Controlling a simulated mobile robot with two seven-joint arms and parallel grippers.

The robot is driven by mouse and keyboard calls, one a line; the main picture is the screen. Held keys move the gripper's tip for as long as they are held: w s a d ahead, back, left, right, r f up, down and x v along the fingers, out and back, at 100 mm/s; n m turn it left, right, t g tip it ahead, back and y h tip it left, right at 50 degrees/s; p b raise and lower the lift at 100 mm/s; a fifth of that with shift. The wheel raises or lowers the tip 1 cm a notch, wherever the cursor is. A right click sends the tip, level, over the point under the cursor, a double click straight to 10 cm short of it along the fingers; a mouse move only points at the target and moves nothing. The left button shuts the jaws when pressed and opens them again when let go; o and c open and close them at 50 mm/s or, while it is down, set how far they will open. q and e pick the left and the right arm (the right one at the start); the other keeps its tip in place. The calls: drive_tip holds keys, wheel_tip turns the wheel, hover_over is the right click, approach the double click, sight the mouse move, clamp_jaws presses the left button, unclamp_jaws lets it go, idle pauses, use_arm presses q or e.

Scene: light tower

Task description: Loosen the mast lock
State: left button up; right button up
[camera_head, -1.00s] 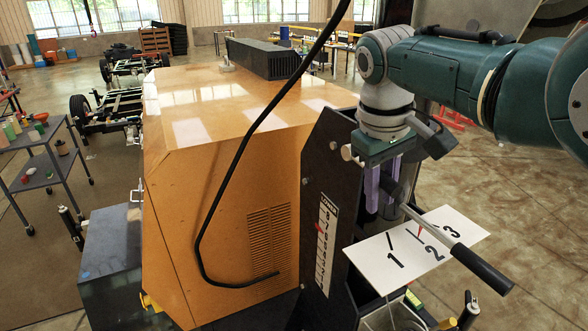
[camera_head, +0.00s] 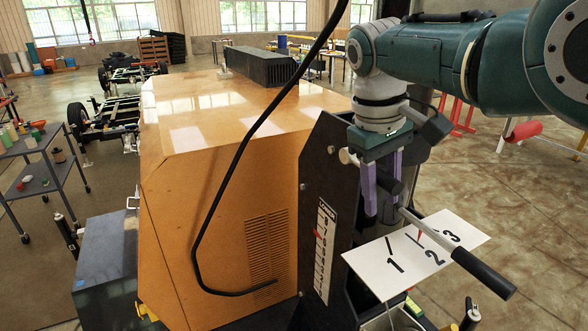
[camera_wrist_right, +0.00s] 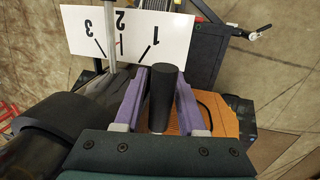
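My right gripper (camera_head: 383,203) points down beside the black mast panel (camera_head: 318,180). Its two purple fingers stand apart on either side of a black cylindrical grip, with narrow gaps showing in the right wrist view (camera_wrist_right: 163,98). I cannot tell whether either finger touches it. A metal lever with a black handle (camera_head: 484,273) crosses a white plate (camera_head: 375,268) marked 1, 2, 3. A red pointer (camera_head: 419,238) shows near 2. The gripper hides part of the mechanism behind it. My left gripper is not in view.
The orange light tower housing (camera_head: 215,200) stands left of the panel, with a black cable (camera_head: 206,220) hanging in front. A numbered vertical scale (camera_head: 325,250) is on the panel. A grey cart (camera_head: 35,180) stands far left.

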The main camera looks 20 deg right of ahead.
sight(381, 171)
drive_tip(key=r, duration=0.1)
drive_tip(key=r+p, duration=0.1)
drive_tip(key=r, duration=0.1)
drive_tip(key=shift+a, duration=0.3)
drive_tip(key=r+b, duration=0.1)
drive_tip(key=r, duration=0.1)
drive_tip(key=a+r+b, duration=0.1)
drive_tip(key=r, duration=0.2)
drive_tip(key=shift+a+r, duration=0.1)
drive_tip(key=shift+r, duration=0.15)
drive_tip(key=shift+a+r, duration=0.1)
drive_tip(key=shift+r, duration=0.55)
